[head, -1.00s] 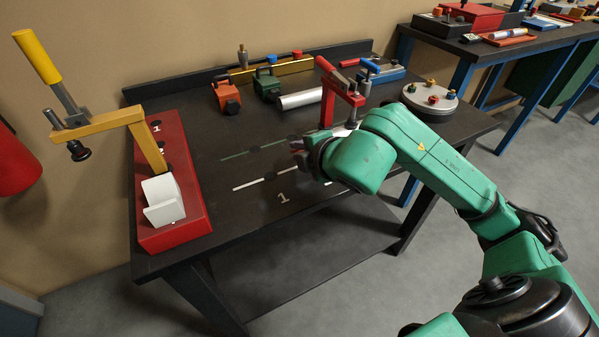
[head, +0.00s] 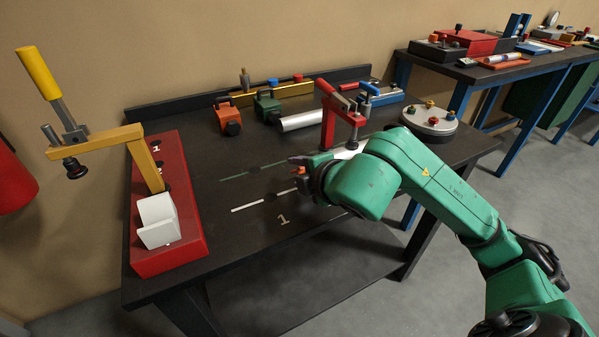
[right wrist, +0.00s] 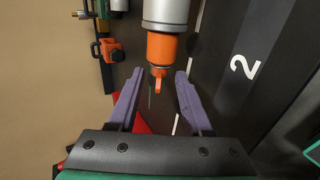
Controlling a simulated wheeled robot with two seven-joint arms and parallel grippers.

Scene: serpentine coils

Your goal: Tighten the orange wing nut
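The orange wing nut (right wrist: 158,76) shows in the right wrist view, below an orange collar (right wrist: 162,48) on the end of a silver cylinder (right wrist: 166,12). My right gripper (right wrist: 159,74) is open, with one purple finger on each side of the nut and a visible gap on both sides. In the head view my right gripper (head: 303,172) is over the middle of the dark workbench, seen from behind. A small orange patch shows at its tip there, but I cannot tell its shape. My left gripper is not in view.
A red toggle clamp (head: 328,128) stands close behind my right gripper. A red base (head: 191,230) with a yellow-handled clamp (head: 38,72) and a white V-block (head: 158,221) is at the left. A round plate with knobs (head: 428,121) lies at the right. The bench's front middle is clear.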

